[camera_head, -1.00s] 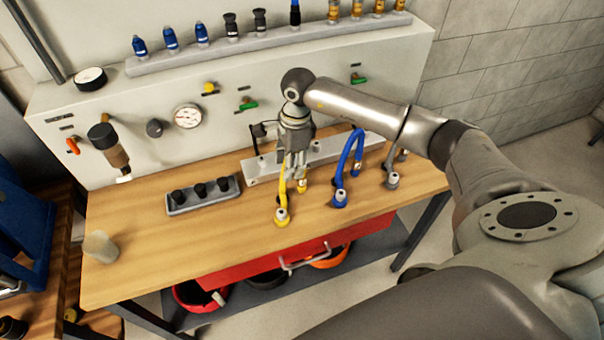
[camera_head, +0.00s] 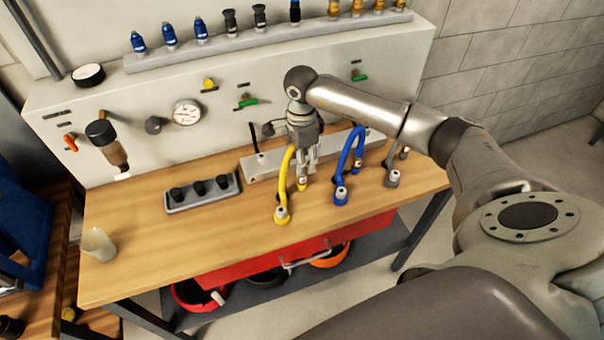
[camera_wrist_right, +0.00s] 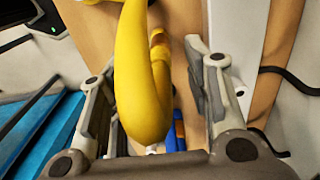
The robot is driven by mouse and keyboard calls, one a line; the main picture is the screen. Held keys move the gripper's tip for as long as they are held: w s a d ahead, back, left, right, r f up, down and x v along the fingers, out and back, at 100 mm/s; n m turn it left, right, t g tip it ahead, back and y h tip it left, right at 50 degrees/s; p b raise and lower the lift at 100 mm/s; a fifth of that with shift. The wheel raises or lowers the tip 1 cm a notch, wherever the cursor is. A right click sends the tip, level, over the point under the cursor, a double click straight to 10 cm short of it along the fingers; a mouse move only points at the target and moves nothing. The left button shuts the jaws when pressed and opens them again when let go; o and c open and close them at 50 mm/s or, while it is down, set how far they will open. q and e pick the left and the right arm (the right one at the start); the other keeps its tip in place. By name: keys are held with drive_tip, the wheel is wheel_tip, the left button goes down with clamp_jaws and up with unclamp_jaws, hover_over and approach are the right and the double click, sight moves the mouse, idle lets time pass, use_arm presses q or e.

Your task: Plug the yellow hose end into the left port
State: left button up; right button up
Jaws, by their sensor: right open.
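The yellow hose (camera_head: 287,173) arches up from the wooden bench; a yellow end with a pale metal tip (camera_head: 282,213) is at the front, and a second yellow end (camera_head: 302,185) is behind it. My right gripper (camera_head: 308,175) points down just right of the hose arch. In the right wrist view the gripper (camera_wrist_right: 155,90) is open, its fingers spread, and the yellow hose (camera_wrist_right: 143,75) shows large between them, not clamped. A light grey strip (camera_head: 262,169) lies at the back of the bench; I cannot tell which opening is the left port. My left gripper is not in view.
A blue hose (camera_head: 344,168) and a grey hose end (camera_head: 392,178) stand right of the gripper. A grey tray (camera_head: 203,200) with black caps and a cup (camera_head: 98,245) are to the left. The wall panel (camera_head: 220,147) rises behind.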

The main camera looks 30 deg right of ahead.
wheel_tip(320, 180, down, 7)
drive_tip(key=b, duration=0.4)
drive_tip(key=shift+b, duration=0.4)
drive_tip(key=shift+b, duration=0.35)
idle(0.6)
drive_tip(key=shift+r, duration=0.1)
drive_tip(key=shift+c, duration=0.4)
clamp_jaws()
drive_tip(key=shift+r, duration=0.1)
